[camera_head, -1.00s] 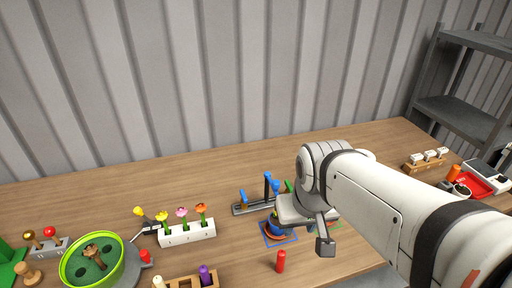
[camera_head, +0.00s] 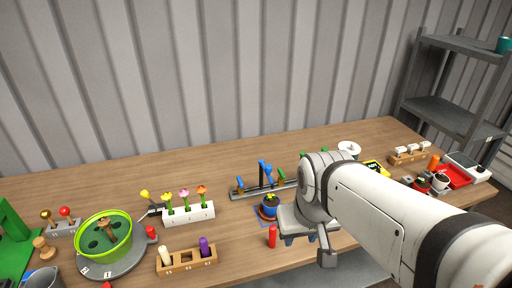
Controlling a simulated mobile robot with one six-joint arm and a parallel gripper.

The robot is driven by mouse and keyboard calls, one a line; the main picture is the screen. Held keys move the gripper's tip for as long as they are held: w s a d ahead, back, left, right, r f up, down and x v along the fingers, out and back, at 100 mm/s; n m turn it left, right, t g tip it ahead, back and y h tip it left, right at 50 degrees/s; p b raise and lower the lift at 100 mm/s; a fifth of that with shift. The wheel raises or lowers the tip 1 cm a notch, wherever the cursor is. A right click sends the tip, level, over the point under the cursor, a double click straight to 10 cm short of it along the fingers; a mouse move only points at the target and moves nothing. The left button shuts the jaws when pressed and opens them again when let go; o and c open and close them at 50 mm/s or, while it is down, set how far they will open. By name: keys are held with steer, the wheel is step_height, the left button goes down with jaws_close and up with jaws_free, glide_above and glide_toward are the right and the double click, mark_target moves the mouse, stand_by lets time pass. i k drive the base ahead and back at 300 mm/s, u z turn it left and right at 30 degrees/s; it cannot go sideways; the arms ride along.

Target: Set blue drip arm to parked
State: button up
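A grey rail (camera_head: 250,191) at the middle of the table carries a blue drip arm (camera_head: 265,170) on an upright post. The blue arm leans over toward the right above the rail. Small blue and green pieces also sit along the rail. A blue pot (camera_head: 269,205) with a plant stands in front of the rail on a blue-outlined square. My gripper (camera_head: 300,239) hangs just right of the pot, in front of the rail. Its fingers point down and are partly hidden by its own body, so their opening cannot be judged. My arm covers the rail's right part.
A white holder (camera_head: 188,215) with several flowers stands left of the rail. A red cylinder (camera_head: 272,237) stands close left of my gripper. A wooden block (camera_head: 187,261) and a green round tray (camera_head: 104,234) are at the left. A yellow-black box (camera_head: 376,169) is at the right.

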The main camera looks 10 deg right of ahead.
mark_target(267, 169)
steer(key=z, duration=0.35)
steer(key=k, duration=0.15)
steer(key=u, duration=1.95)
steer(key=k, duration=0.5)
steer(key=z, duration=1.4)
steer(key=i, duration=1)
steer(key=u, duration=0.05)
